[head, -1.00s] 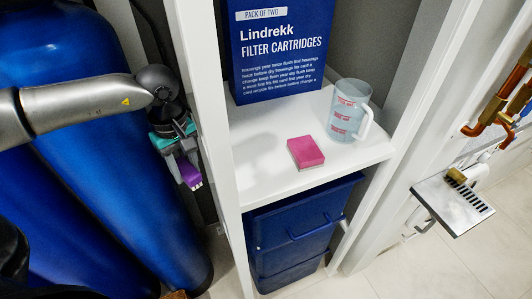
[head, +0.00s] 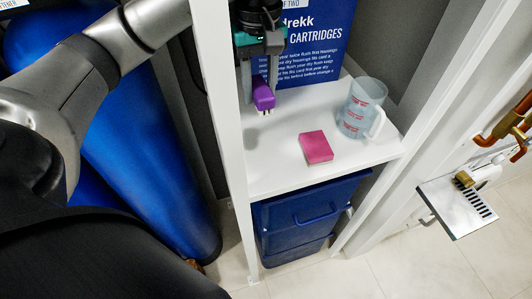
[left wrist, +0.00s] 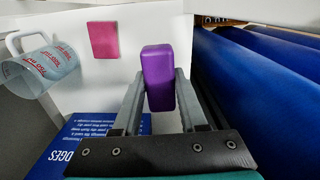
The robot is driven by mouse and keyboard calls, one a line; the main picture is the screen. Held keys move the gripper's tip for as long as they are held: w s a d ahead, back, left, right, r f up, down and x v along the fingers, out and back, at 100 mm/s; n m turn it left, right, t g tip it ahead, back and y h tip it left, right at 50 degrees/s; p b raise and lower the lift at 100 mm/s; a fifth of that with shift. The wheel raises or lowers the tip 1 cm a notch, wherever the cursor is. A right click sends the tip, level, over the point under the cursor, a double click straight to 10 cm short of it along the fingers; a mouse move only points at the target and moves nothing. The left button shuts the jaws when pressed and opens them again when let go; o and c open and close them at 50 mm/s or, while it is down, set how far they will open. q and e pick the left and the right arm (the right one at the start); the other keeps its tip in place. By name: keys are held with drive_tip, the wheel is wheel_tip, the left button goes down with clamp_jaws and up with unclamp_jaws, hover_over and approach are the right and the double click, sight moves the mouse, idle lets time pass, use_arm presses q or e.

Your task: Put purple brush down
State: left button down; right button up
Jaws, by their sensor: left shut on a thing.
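The purple brush (head: 263,93) is held in my left gripper (head: 261,77), above the left part of the white shelf (head: 275,165). Its short dark bristles point down and appear clear of the shelf surface in the head view. In the left wrist view the purple brush (left wrist: 158,78) sits between the two grey fingers of the left gripper (left wrist: 159,92), which are shut on it. My right gripper is not in view.
A pink block (head: 316,147) lies on the shelf, right of the brush. A clear measuring jug (head: 362,108) stands at the shelf's right, and a blue carton (head: 325,45) at the back. A white post (head: 222,120) edges the shelf's left side. Blue bins (head: 305,215) sit below.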

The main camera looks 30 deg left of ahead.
sight(264, 161)
use_arm(q)
drive_tip(key=shift+d+r, duration=0.25)
drive_tip(key=shift+r, duration=0.15)
wheel_tip(264, 161, down, 20)
drive_tip(key=shift+r, duration=0.15)
drive_tip(key=shift+c, duration=2.2)
unclamp_jaws()
drive_tip(key=shift+m, duration=0.3)
wheel_tip(264, 161, up, 12)
drive_tip(key=b, duration=0.1)
